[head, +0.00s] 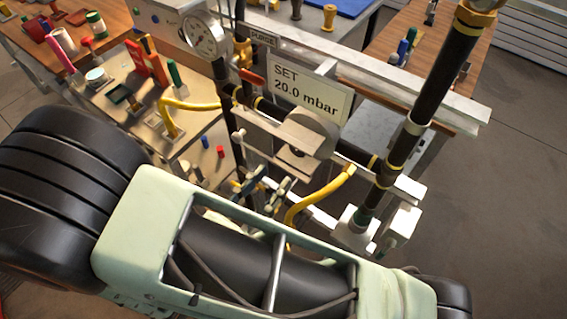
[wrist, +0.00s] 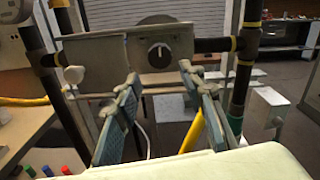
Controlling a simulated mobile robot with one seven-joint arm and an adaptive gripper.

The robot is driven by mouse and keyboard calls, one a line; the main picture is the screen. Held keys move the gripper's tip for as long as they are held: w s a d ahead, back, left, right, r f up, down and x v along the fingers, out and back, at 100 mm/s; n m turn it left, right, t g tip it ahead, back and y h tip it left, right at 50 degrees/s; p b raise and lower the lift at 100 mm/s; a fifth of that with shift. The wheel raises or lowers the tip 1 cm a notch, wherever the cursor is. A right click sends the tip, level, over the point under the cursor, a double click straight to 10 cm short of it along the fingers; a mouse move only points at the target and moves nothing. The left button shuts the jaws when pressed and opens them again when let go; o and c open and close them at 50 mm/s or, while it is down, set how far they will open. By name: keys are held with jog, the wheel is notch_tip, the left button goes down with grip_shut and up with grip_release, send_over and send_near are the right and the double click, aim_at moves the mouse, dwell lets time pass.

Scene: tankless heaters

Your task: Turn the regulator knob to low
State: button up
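The regulator (head: 314,130) is a grey round body on dark pipework under a sign (head: 310,92) reading "SET 20.0 mbar". In the wrist view its dark round knob (wrist: 160,55) faces me, with a pale mark that looks roughly upright. Any low marking is too small to read. My gripper (wrist: 159,76) is open, with one blue-grey finger to each side below the knob and nothing between them. The fingers are apart from the knob. In the head view my gripper (head: 264,184) is just below and in front of the regulator; the knob is not clear there.
A pressure gauge (head: 205,35) is at the upper left. A red-handled valve (head: 252,77) sits left of the sign. Yellow pipes (head: 320,196) and dark vertical pipes (head: 440,85) stand close to my gripper. A cluttered workbench (head: 190,150) is on the left.

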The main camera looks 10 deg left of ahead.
jog(key=shift+v, duration=1.55)
